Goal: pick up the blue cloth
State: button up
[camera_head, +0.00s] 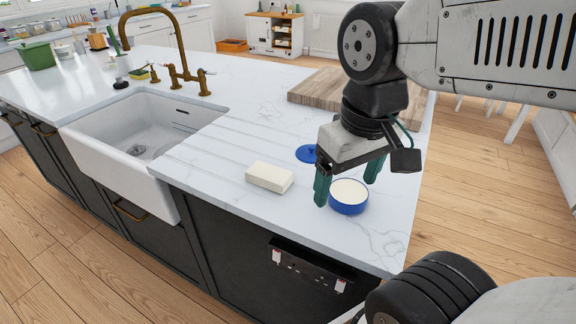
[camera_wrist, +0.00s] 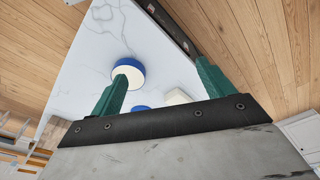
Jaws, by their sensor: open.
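I see no clear blue cloth in either view. A flat, round blue thing (camera_head: 306,153) lies on the white counter, just left of my gripper; it looks like a lid. In the wrist view its edge (camera_wrist: 141,108) shows, mostly hidden by my gripper. A blue bowl (camera_head: 348,204) with a white inside stands on the counter below my gripper; it also shows in the wrist view (camera_wrist: 133,81). My gripper (camera_head: 347,184) is open and empty, its green fingers pointing down above the counter beside the bowl. The fingers also show in the wrist view (camera_wrist: 160,70).
A cream block (camera_head: 269,177) lies left of the bowl. A white sink (camera_head: 138,145) with a brass tap (camera_head: 180,70) is further left. A wooden board (camera_head: 327,90) lies behind my gripper. The counter's front right corner is clear.

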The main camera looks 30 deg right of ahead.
jog(key=w+n, duration=0.3)
jog(key=w, duration=0.8)
jog(key=n+g, duration=0.1)
jog(key=n, duration=0.2)
send_over(269, 172)
jog(key=s, duration=0.1)
notch_tip(269, 172, down, 7)
jog(key=shift+d+r, duration=0.1)
jog(key=shift+d, duration=0.05)
jog(key=shift+w+f, duration=0.2)
jog(key=shift+f, duration=0.1)
jog(key=shift+n, duration=0.3)
jog(key=f, duration=0.7)
jog(key=shift+w+a+f, duration=0.2)
jog(key=shift+w, duration=0.1)
jog(key=c, duration=1.1)
jog(key=shift+c, duration=0.2)
jog(key=shift+r, duration=0.15)
